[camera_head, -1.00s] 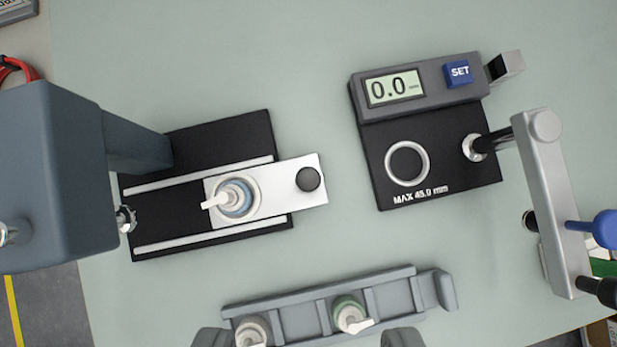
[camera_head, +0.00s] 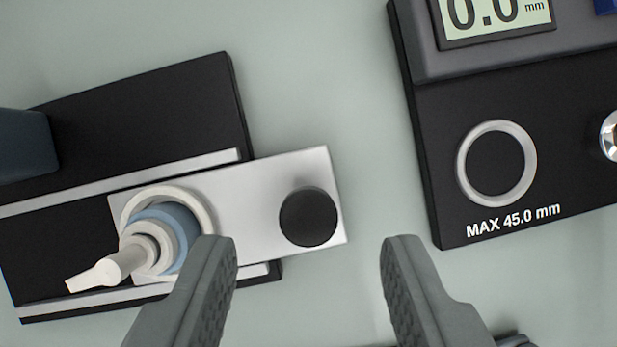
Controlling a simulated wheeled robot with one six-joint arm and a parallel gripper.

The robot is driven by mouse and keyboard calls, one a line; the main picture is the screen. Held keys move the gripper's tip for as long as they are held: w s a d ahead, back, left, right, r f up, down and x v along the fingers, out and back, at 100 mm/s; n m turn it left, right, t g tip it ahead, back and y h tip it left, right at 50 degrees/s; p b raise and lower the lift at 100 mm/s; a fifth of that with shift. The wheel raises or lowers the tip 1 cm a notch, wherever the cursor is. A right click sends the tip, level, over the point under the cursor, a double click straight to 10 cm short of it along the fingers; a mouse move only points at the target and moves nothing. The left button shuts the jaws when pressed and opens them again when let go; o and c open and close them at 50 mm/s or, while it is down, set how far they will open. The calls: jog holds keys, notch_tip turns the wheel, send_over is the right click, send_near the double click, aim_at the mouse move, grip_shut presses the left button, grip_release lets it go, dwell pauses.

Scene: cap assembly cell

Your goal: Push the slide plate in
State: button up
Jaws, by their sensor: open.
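The slide plate (camera_head: 255,192) is a bright metal plate between two pale rails on a black base (camera_head: 170,105). Its right end sticks out past the base and carries a round black knob (camera_head: 308,217). A pump cap with a blue collar and white nozzle (camera_head: 150,240) sits in a ring on the plate's left part. My gripper (camera_head: 308,250) is open and empty. Its left finger overlaps the plate's lower edge in the picture, near the cap. Its right finger is over the mat, right of the knob. The knob shows between the fingers; I cannot tell the height gap.
A black gauge (camera_head: 455,215) with a display reading 0.0 mm, a ring and "MAX 45.0 mm" stands at the right. A dark grey block (camera_head: 25,145) shows at the left edge. Clear green mat (camera_head: 330,90) lies between the two fixtures.

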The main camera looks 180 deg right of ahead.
jog(key=shift+x, duration=1.25)
jog(key=shift+c, duration=0.2)
grip_shut()
jog(key=shift+s+a+r, duration=0.1)
jog(key=shift+s+a, duration=0.15)
jog(key=shift+a, duration=0.45)
jog(key=shift+s+a+f, duration=0.1)
jog(key=shift+s+a, duration=0.15)
jog(key=shift+a, duration=0.5)
jog(key=shift+s+a+r, duration=0.1)
jog(key=shift+s+a, duration=0.1)
jog(key=shift+a, duration=0.5)
jog(key=shift+o, duration=0.2)
grip_release()
jog(key=shift+r, duration=0.1)
jog(key=v, duration=1.7)
